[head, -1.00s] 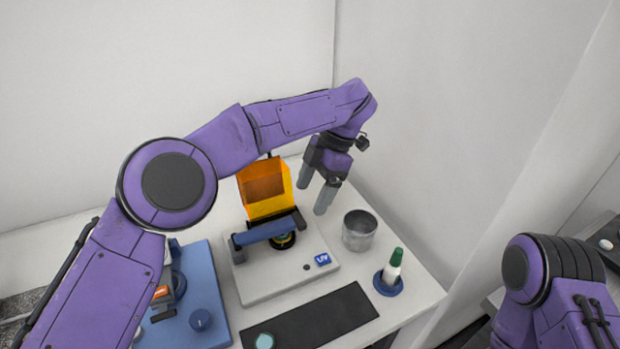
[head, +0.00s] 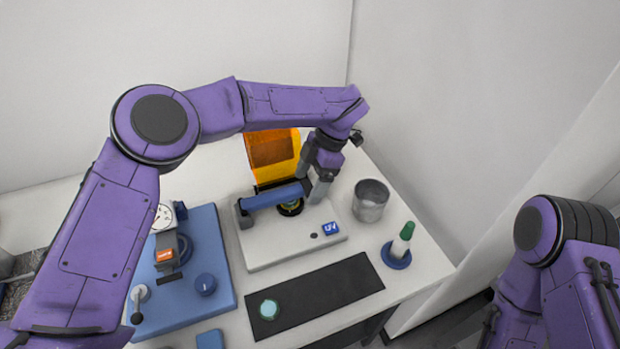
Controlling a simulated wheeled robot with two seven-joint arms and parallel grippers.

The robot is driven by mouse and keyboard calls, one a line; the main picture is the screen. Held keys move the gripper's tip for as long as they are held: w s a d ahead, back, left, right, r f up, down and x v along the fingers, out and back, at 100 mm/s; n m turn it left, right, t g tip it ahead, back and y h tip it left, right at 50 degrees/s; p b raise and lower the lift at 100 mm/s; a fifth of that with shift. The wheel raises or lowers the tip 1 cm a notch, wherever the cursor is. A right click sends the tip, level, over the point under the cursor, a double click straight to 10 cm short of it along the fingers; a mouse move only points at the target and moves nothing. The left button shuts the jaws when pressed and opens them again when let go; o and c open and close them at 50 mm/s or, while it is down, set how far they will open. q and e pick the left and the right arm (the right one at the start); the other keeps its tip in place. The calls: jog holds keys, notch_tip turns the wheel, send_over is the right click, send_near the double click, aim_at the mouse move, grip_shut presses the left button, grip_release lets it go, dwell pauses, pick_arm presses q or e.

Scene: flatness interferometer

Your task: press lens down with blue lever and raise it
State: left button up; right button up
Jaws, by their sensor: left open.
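The blue lever (head: 272,197) lies across the UV unit's light grey base (head: 280,248), with a dark grip at its right end. A dark round holder with a yellowish ring (head: 291,208) sits under the lever; whether a lens is in it I cannot tell. A pale green disc like a lens (head: 269,309) lies on the black mat. My left gripper (head: 312,187) is open, pointing down at the lever's right end, its fingers close around the grip. Whether they touch it I cannot tell. My right arm (head: 560,260) shows at lower right, but its gripper is out of view.
An orange shield (head: 272,155) stands behind the lever. A metal cup (head: 370,201) is close right of my left gripper. A green-capped bottle (head: 402,241) stands in a blue holder. A blue instrument base (head: 215,255) is at left. The black mat (head: 335,287) is mostly clear.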

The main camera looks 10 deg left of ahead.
pick_arm(q)
jog(key=shift+s+r, duration=0.15)
jog(key=shift+s, duration=0.1)
jog(key=shift+s+r, duration=0.15)
jog(key=shift+s, duration=0.05)
jog(key=shift+c, duration=0.9)
jog(key=shift+w+a, duration=0.1)
grip_shut()
pick_arm(e)
jog(key=shift+s, duration=0.2)
